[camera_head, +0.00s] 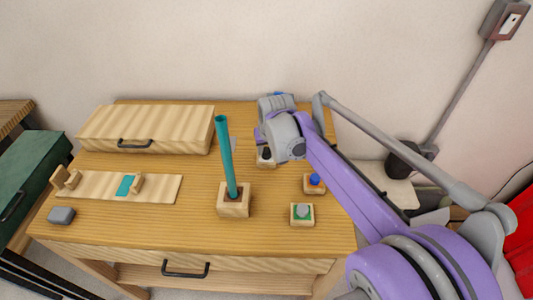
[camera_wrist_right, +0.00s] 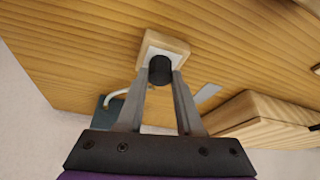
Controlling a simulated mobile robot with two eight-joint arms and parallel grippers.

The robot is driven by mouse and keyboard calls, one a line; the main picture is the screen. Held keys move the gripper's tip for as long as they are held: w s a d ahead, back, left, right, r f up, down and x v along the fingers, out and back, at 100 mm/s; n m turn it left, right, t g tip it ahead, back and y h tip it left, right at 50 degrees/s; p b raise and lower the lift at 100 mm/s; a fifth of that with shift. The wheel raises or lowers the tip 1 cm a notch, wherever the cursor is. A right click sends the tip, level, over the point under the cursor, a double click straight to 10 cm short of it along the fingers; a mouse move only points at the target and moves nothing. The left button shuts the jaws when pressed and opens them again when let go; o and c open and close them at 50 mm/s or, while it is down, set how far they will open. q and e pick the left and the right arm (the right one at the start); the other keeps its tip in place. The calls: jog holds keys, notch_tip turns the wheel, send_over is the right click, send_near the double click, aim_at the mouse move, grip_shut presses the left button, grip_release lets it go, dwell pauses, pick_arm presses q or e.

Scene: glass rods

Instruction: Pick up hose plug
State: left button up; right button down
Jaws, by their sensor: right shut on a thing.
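The hose plug appears to be the black cylinder (camera_wrist_right: 160,70) on a small wooden block (camera_wrist_right: 151,45) with a pale top in the right wrist view. In the head view the black plug (camera_head: 266,152) shows partly below my right gripper (camera_head: 265,142), on its wooden block (camera_head: 265,162). My right gripper (camera_wrist_right: 161,78) has one finger on each side of the black cylinder and is shut on it. The plug is still at the block; I cannot tell whether it is lifted at all. My left gripper is not in view.
A teal rod (camera_head: 226,150) stands in a wooden block (camera_head: 233,207) left of my right arm. Blocks with a blue knob (camera_head: 314,179) and a grey knob (camera_head: 302,210) are near the arm. A wooden case (camera_head: 150,130) lies at the back left. The tabletop's front middle is clear.

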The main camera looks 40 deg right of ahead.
aim_at(267, 152)
jog(key=shift+r, duration=0.15)
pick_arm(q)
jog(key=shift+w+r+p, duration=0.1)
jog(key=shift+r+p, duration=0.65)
pick_arm(e)
notch_tip(267, 152, up, 10)
dwell(0.5)
